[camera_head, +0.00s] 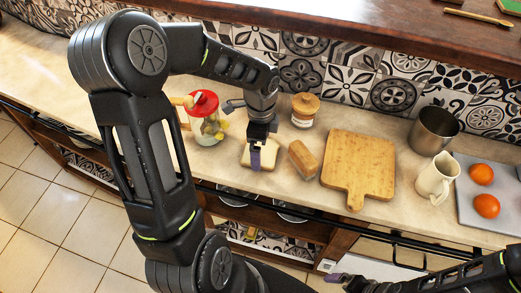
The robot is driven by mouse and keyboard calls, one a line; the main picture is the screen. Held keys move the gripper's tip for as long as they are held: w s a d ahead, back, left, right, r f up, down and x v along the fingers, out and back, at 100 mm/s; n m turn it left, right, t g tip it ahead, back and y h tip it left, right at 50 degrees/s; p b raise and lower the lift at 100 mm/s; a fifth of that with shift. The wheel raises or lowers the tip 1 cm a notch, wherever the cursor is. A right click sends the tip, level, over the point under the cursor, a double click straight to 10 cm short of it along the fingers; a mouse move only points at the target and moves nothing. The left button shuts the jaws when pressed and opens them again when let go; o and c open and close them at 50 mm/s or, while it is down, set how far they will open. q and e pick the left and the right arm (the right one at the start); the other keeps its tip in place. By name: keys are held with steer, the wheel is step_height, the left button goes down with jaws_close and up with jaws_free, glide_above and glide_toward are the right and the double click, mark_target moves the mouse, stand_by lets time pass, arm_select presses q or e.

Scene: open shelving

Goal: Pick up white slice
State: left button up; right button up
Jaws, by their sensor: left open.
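The white slice (271,156) lies flat on the counter, left of a small brown loaf (303,159). My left gripper (256,160) points down at the slice, with purple fingertips over its middle and front part. Its jaws are open. I cannot tell whether the fingertips touch the slice, and they hide part of it. My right gripper (335,278) shows only in part at the bottom, in front of the counter and away from the slice; its jaw state is unclear.
A wooden cutting board (358,165) lies right of the loaf. A red-lidded jar (206,118) and a wooden-lidded jar (304,110) stand behind the slice. A metal cup (433,131), white pitcher (436,178) and grey tray (467,208) with oranges (486,206) are farther right.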

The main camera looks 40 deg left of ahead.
arm_select(q)
steer(key=shift+f, duration=0.35)
stand_by(0.3)
steer(key=c, duration=1)
steer(key=shift+r, duration=0.15)
step_height(320, 180, up, 10)
steer(key=b, duration=0.1)
stand_by(0.5)
